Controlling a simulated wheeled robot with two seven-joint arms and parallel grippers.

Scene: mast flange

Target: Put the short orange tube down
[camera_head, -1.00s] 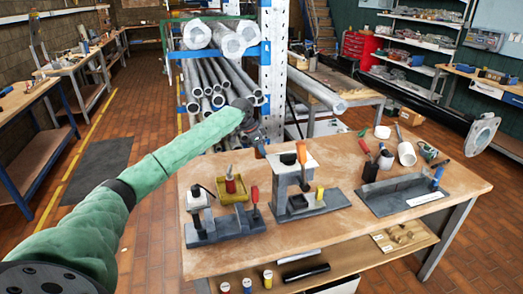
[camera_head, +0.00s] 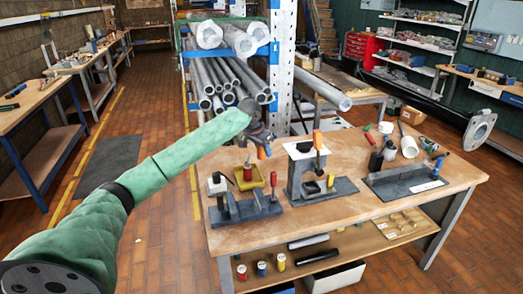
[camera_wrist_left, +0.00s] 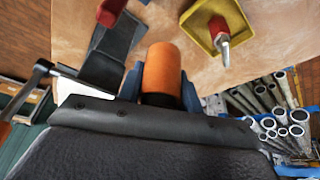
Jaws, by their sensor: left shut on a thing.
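The short orange tube (camera_wrist_left: 162,72) is between the blue fingertips of my left gripper (camera_wrist_left: 160,90) in the left wrist view. The gripper is shut on it and hides its lower part. In the head view, my left gripper (camera_head: 264,147) is above the back left of the wooden workbench (camera_head: 350,215), and a small bit of the tube (camera_head: 265,153) shows at its tip. The tube appears above the bench top; the exact gap cannot be told. My right gripper is not in view.
A pipe rack (camera_head: 225,75) rises behind. The bench's front strip is clear.

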